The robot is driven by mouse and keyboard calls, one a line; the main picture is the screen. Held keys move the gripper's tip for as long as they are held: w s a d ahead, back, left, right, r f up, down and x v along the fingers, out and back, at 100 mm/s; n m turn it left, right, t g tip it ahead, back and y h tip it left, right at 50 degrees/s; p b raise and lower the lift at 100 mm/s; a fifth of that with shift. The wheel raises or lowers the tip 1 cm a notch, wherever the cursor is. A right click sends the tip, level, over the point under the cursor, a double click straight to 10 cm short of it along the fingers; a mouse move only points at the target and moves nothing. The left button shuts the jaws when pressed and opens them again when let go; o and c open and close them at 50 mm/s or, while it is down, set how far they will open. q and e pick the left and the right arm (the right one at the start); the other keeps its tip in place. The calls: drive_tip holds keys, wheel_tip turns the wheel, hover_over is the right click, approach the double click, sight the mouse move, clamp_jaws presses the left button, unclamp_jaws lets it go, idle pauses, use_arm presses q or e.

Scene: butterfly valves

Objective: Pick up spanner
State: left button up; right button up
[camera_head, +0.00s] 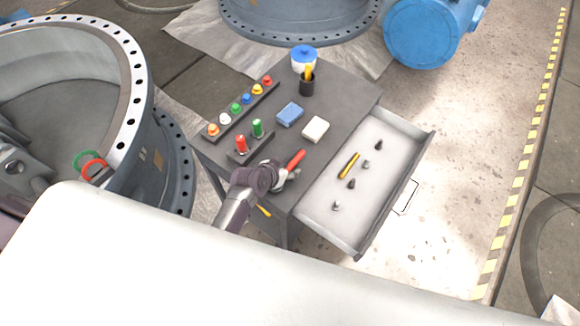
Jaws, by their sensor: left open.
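My left gripper (285,176) is over the front part of the grey table top (345,92), with its jaws open. A short red tool or handle (297,158) lies on the table just beyond its fingertips. I cannot tell whether they touch it. A long yellow tool (349,166) lies in the open drawer to the right of the gripper. No spanner can be picked out for sure: the red and yellow things are too small to identify. My right gripper is not in view.
The pulled-out drawer (318,218) also holds several small dark and grey parts. On the table are a row of coloured knobs (246,99), red and green cylinders (257,128), a blue block (290,114), a white block (315,129), a black cup (307,86) and a blue-lidded pot (304,60).

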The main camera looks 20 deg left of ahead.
use_arm(q)
clamp_jaws()
drive_tip(key=shift+r, duration=0.1)
idle(0.3)
